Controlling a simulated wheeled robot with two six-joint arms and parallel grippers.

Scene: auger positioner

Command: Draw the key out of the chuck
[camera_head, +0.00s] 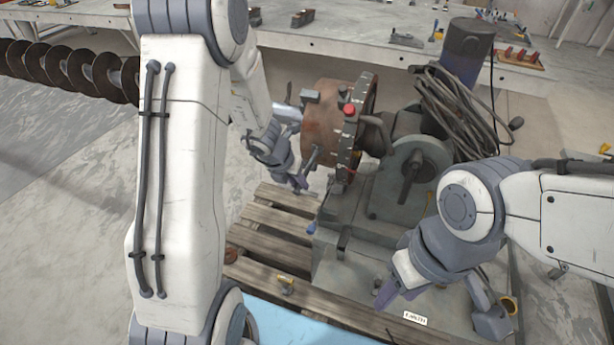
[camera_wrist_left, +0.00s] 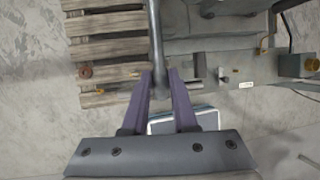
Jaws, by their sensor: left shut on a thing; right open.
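The chuck (camera_head: 320,125) is a rusty brown disc with grey jaws, on the front of the grey machine. The key (camera_head: 311,160) is a thin grey rod at the chuck's lower face. Whether its tip is seated in the chuck cannot be told. My left gripper (camera_head: 300,182) is below and left of the chuck, shut on the key. In the left wrist view the key's grey shaft (camera_wrist_left: 154,40) runs down between the purple fingers of my left gripper (camera_wrist_left: 160,82). My right gripper (camera_head: 384,298) is open and empty, in front of the machine's base.
The machine (camera_head: 415,165) stands on a wooden pallet (camera_head: 265,235), with a coiled cable (camera_head: 455,110) behind it. A large auger (camera_head: 75,68) lies at far left. A workbench (camera_head: 350,38) with tools spans the back.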

